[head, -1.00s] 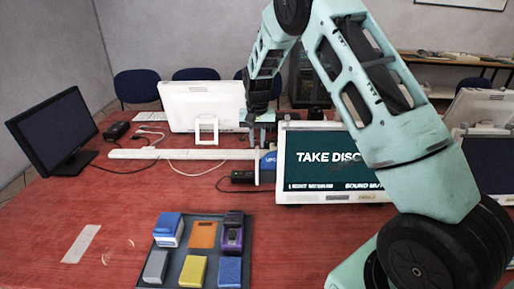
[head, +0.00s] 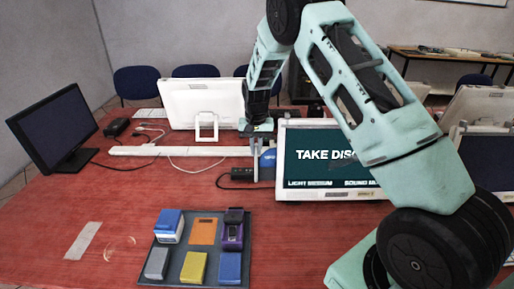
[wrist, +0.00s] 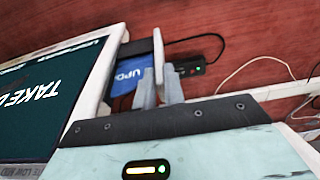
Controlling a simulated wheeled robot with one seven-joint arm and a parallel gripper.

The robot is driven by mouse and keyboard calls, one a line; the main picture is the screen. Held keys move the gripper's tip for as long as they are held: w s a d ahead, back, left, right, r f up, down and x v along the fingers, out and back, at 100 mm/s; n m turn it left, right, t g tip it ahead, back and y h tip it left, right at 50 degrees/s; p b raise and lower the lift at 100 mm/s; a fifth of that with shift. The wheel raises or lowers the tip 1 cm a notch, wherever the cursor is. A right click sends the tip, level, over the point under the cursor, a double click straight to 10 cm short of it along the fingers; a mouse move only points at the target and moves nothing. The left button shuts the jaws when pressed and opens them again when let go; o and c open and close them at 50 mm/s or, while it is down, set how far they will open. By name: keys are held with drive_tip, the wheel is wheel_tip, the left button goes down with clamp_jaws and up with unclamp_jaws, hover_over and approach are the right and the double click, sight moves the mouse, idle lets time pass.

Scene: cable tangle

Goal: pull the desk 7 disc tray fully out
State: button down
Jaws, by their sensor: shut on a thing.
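The desk 7 monitor (head: 330,155), white-framed, shows "TAKE DISC" in the head view; its screen (wrist: 40,95) fills the left of the wrist view. The blue item also shows in the head view (head: 268,159). My gripper (head: 256,160) is at the monitor's left edge, fingers pointing down.
A black box (head: 240,174) with a cable lies left of the gripper. A white bar (head: 165,151) and loose cables (head: 195,168) cross the red table. A dark tray (head: 203,214) of coloured blocks stands in front. Another white monitor (head: 200,103) stands behind.

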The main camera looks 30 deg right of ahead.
drive_tip(key=w+a, duration=0.3)
drive_tip(key=a, duration=0.2)
drive_tip(key=shift+w, duration=0.25)
drive_tip(key=c, duration=1.8)
unclamp_jaws()
drive_tip(key=shift+o, duration=0.2)
drive_tip(key=shift+r, duration=0.1)
wheel_tip(320, 180, up, 17)
drive_tip(key=b, duration=0.3)
drive_tip(key=shift+r, duration=0.15)
